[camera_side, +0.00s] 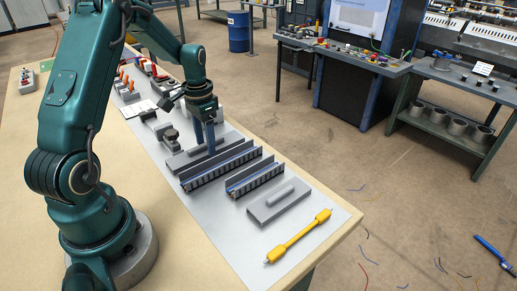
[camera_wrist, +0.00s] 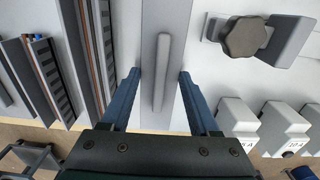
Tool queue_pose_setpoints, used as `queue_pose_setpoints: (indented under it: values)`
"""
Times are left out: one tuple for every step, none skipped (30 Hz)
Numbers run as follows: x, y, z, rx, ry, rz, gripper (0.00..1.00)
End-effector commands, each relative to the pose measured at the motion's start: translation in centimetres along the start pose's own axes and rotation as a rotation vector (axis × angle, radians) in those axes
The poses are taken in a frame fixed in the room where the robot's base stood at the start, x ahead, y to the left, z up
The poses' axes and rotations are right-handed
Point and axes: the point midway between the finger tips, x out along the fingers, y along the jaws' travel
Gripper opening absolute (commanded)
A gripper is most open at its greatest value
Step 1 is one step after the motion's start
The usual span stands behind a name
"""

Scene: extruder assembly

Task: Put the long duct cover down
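The long duct cover (camera_side: 178,163) is a flat grey plate with a raised handle bar. It lies on the light mat beside the long slotted duct (camera_side: 222,166). In the wrist view the cover (camera_wrist: 150,25) runs up the middle, with its handle (camera_wrist: 162,72) between my fingers. My gripper (camera_side: 209,143) points down over the cover. In the wrist view my gripper (camera_wrist: 160,82) is open, with a gap on each side of the handle. The long duct (camera_wrist: 92,50) runs along the left of the cover. The fingertips' exact height above the plate is hard to tell.
A shorter duct (camera_side: 255,179), a short grey cover (camera_side: 278,204) and a yellow tool (camera_side: 298,237) lie toward the mat's near end. A clamp with a dark knob (camera_wrist: 245,38) and white blocks (camera_wrist: 239,118) stand to the cover's right in the wrist view.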

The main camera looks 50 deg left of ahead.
Motion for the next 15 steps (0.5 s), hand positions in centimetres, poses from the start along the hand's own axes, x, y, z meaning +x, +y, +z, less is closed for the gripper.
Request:
queue_pose_setpoints:
  values:
    - [0.02,0.01,0.02,0.000,-0.001,0.001,0.77]
    - [0.01,0.01,0.01,0.000,-0.001,0.000,0.88]
    - [0.00,0.01,0.01,0.000,0.000,0.000,0.92]
    - [0.00,0.01,0.01,0.000,0.000,0.000,0.92]
    - [0.00,0.01,0.01,0.000,0.000,0.000,0.92]
    - [0.00,0.01,0.01,0.000,0.000,0.000,0.92]
    - [-0.01,0.00,0.01,0.000,0.000,0.000,0.92]
    - [-0.01,0.00,0.01,0.000,0.000,0.000,0.92]
    - [-0.01,0.00,0.01,0.000,0.000,0.000,0.92]
    - [-0.01,0.00,0.01,0.000,0.000,0.000,0.92]
    - [-0.03,0.00,0.01,0.000,0.000,0.000,0.92]
    - [-0.11,0.00,0.00,0.000,0.000,0.000,0.92]
    - [-0.23,-0.01,-0.01,0.000,0.001,-0.001,0.92]
    - [-0.41,-0.02,-0.02,0.000,0.001,-0.001,0.92]
    - [-0.75,-0.02,-0.03,0.000,0.001,-0.001,0.92]
